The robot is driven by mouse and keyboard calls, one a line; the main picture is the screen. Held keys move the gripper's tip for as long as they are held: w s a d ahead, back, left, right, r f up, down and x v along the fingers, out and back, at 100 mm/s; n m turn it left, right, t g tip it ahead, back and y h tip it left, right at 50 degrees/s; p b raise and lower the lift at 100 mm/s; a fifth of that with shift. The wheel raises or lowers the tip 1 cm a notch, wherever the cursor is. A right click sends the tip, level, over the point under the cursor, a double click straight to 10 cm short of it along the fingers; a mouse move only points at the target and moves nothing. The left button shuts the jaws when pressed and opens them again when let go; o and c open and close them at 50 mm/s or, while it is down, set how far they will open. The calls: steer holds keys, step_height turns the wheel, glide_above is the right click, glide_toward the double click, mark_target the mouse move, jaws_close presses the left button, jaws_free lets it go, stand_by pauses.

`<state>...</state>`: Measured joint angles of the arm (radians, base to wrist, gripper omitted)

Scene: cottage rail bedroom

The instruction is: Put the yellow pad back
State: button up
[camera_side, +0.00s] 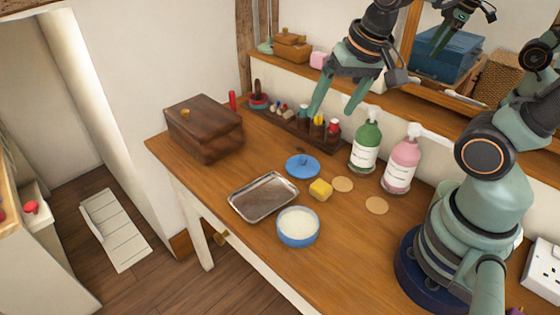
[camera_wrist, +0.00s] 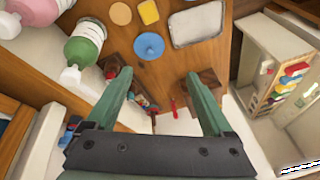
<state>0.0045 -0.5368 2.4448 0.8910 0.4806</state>
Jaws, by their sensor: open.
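The yellow pad (camera_side: 320,189) is a small block lying on the wooden desk between the blue lid and a beige disc; it also shows at the top of the wrist view (camera_wrist: 149,12). A blue bowl (camera_side: 298,241) with white contents stands in front of it. A blue lid with a knob (camera_side: 302,166) lies behind it and shows in the wrist view (camera_wrist: 149,46). An empty metal tray (camera_side: 263,197) lies to its left. My gripper (camera_side: 335,104) is open and empty, raised above the back of the desk, well clear of the pad; its fingers show in the wrist view (camera_wrist: 158,75).
Green (camera_side: 367,147) and pink (camera_side: 402,166) pump bottles stand to the right. Beige discs (camera_side: 342,184) (camera_side: 377,205) lie flat near them. A dark wooden box (camera_side: 205,130) stands at the left back. A rack of small bottles (camera_side: 292,123) runs along the wall. The desk's front left is clear.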

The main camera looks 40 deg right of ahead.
steer(key=r+n, duration=0.1)
steer(key=n, duration=0.1)
steer(key=r+n+t, duration=0.1)
steer(key=s+r+n, duration=0.1)
steer(key=n, duration=0.1)
steer(key=shift+n+t, duration=0.3)
